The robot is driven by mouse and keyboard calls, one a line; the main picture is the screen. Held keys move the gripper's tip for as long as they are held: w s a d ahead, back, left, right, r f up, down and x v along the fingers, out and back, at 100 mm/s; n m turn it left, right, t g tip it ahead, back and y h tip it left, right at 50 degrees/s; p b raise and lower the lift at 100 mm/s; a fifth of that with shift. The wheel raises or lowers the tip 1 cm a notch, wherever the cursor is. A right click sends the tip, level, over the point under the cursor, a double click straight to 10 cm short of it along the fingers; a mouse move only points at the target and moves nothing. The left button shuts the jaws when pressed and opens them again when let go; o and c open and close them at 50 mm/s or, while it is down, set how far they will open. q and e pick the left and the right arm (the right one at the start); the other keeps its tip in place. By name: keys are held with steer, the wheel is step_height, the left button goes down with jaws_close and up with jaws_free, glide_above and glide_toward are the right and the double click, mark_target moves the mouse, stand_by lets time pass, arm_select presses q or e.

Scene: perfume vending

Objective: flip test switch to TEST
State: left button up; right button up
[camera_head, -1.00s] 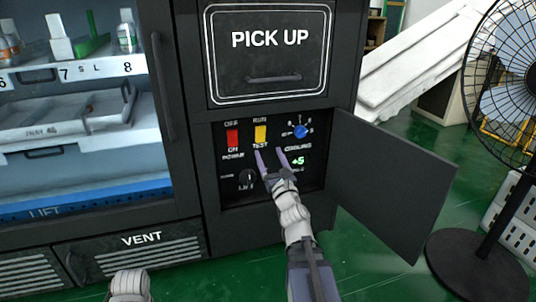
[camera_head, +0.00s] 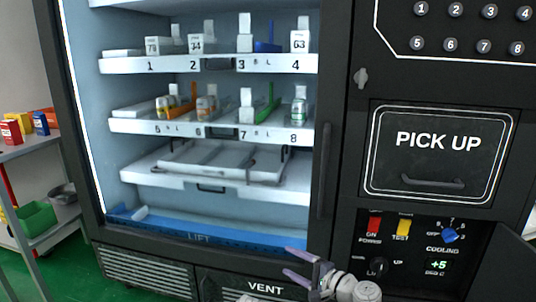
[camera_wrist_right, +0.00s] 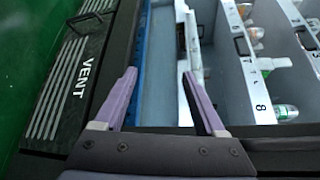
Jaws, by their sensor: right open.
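The yellow test switch (camera_head: 404,227) sits in the control panel below the pick-up door, between the RUN and TEST labels. Its tilt is too small to tell. My right gripper (camera_head: 284,260) is open and empty, left of the panel and well apart from the switch, in front of the cabinet's lower edge near the VENT label. In the right wrist view its two purple fingers (camera_wrist_right: 159,73) are spread, with the vent and the display shelves beyond; the switch does not show there. My left gripper is not in view.
The red power switch (camera_head: 374,225), blue cooling knob (camera_head: 450,235) and black lift knob (camera_head: 377,267) are close to the test switch. The open panel door (camera_head: 507,265) stands at the right. The display bay with a blue lift tray (camera_head: 190,230) is at the left.

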steer(key=s+a+f+n+g+h+p, duration=0.2)
steer(key=s+a+f+n+g+p, duration=0.15)
steer(key=s+n+g, duration=0.2)
steer(key=s+a+f+n+g+h+p, duration=0.2)
steer(key=s+a+f+n+g+p, duration=0.15)
steer(key=s+n, duration=0.2)
steer(key=s+d+r+n+g+h+p, duration=0.25)
steer(key=s+d+n+h+p, duration=0.25)
steer(key=s+h, duration=0.3)
arm_select(q)
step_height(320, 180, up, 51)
steer(key=p, duration=3.7)
arm_select(e)
step_height(320, 180, up, 37)
steer(key=shift+d, duration=0.45)
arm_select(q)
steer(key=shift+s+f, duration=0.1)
